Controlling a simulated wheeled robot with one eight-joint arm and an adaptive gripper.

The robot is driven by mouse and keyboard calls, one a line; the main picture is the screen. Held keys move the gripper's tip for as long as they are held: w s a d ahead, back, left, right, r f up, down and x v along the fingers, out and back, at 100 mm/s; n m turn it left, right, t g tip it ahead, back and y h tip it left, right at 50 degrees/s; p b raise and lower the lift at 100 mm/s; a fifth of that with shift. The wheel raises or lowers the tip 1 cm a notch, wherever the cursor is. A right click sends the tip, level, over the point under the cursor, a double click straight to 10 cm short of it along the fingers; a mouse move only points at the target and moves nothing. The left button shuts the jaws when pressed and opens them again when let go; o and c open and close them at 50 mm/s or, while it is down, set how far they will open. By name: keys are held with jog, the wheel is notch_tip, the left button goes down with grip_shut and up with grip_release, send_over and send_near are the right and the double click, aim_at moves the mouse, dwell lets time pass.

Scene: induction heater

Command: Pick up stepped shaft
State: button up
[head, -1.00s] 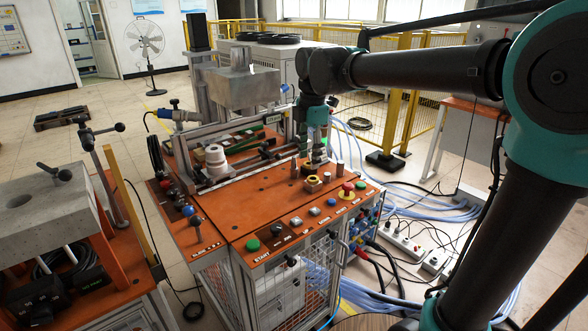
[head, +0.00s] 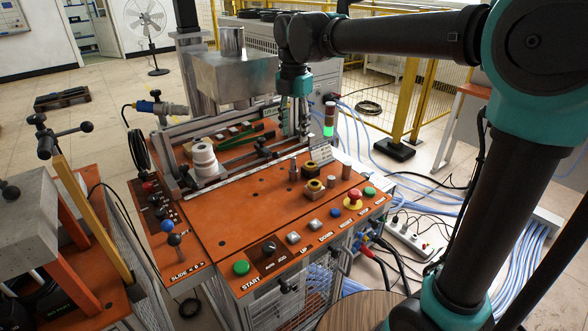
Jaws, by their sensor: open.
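Several small upright metal parts stand on the orange table right of its middle: a slim pin (head: 293,170), a short cylinder (head: 331,181) and a taller brownish cylinder (head: 346,170). They are too small to tell surely which is the stepped shaft. My gripper (head: 296,133) hangs below the teal wrist, pointing down, open, behind and above these parts in the picture. It appears apart from them, and its fingertips are hard to make out against the rail and fixture behind.
A white stepped piece (head: 204,162) stands at the left by the rail (head: 245,166). Buttons and a red emergency stop (head: 353,198) line the front edge. A metal block (head: 235,78) rises behind. The table's middle is clear.

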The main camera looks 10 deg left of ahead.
aim_at(293, 163)
notch_tip(293, 163, down, 14)
jog(key=shift+a+r, duration=0.1)
jog(key=shift+a, duration=0.05)
grip_shut()
dwell(0.7)
